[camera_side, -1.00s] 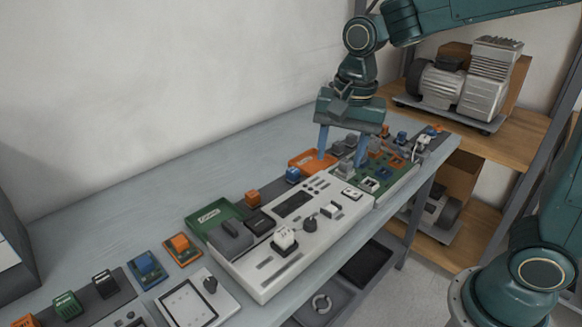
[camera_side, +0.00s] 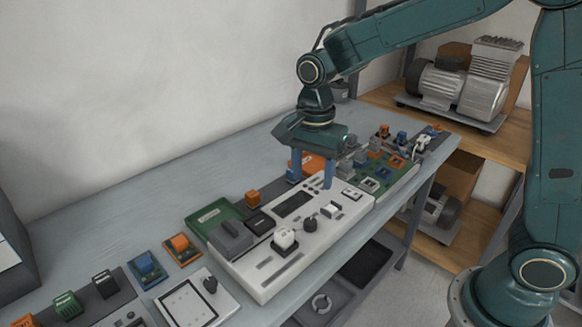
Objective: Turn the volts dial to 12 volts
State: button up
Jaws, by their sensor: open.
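A long white panel (camera_side: 262,287) lies on the bench. A dark round knob (camera_side: 310,223) and a white knob-like part (camera_side: 285,239) stand up from it. Another dark knob (camera_side: 210,285) is on a smaller white panel (camera_side: 188,305) at the lower left. Labels are too small to read, so I cannot tell which is the volts dial or its setting. My gripper (camera_side: 311,183) points down with its two blue fingers apart and nothing visible between them. It is over the back part of the long panel, behind and apart from the dark knob.
A green tray (camera_side: 205,216) and an orange block (camera_side: 252,198) sit left of and behind the panel. An orange tray (camera_side: 303,160) is partly hidden behind my gripper. A green circuit board (camera_side: 388,182) with small parts lies to the right. The bench's back left is clear.

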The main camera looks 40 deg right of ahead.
aim_at(310, 221)
notch_tip(310, 221, down, 12)
jog(key=shift+f, duration=0.1)
dwell(0.5)
jog(key=c, duration=1)
jog(key=shift+o, duration=0.2)
jog(key=shift+n, duration=0.4)
jog(key=n, duration=1.1)
